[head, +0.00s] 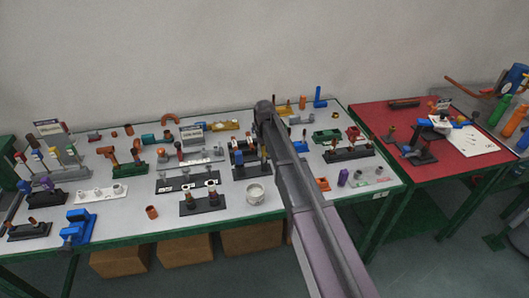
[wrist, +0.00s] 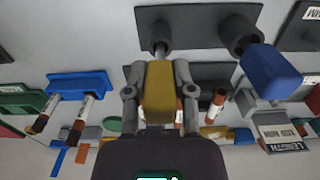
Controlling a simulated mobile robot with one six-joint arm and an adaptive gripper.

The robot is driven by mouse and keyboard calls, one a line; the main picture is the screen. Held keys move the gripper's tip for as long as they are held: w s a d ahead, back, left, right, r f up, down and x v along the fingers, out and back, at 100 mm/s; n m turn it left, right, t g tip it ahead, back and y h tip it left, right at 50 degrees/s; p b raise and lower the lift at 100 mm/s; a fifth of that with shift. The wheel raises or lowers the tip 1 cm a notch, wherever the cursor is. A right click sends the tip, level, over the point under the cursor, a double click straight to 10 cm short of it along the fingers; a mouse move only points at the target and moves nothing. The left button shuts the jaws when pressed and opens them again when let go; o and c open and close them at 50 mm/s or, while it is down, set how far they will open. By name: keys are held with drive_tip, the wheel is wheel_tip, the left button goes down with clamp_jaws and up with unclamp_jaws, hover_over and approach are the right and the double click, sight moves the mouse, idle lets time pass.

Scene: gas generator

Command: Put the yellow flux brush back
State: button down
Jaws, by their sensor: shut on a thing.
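The yellow flux brush (wrist: 160,92) shows in the wrist view as a yellow block-shaped handle with a short grey stem. My gripper (wrist: 159,100) is shut on its handle, one finger on each side. The stem points at a round socket (wrist: 157,33) of a black holder (wrist: 198,14). Whether its tip is inside the socket or just short of it, I cannot tell. A blue brush (wrist: 270,72) stands at the holder's other socket (wrist: 240,36). In the head view the holder (head: 252,172) sits mid-table, and my arm hides part of this area.
A white cup (head: 255,194) and a black stand with small pieces (head: 202,204) are in front of the holder. A flat black plate (head: 188,182) lies to its left. Several fittings and racks crowd the table. A red table (head: 460,160) stands at right.

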drive_tip(key=shift+f, duration=0.25)
drive_tip(key=shift+c, duration=1.9)
unclamp_jaws()
drive_tip(key=shift+r, duration=0.25)
wheel_tip(320, 180, up, 10)
drive_tip(key=p, duration=0.9)
drive_tip(key=shift+f+p, duration=0.2)
drive_tip(key=shift+p, duration=0.2)
drive_tip(key=s+d+m, duration=0.3)
drive_tip(key=s+d, duration=1.9)
drive_tip(key=s, duration=0.3)
drive_tip(key=shift+s, duration=0.2)
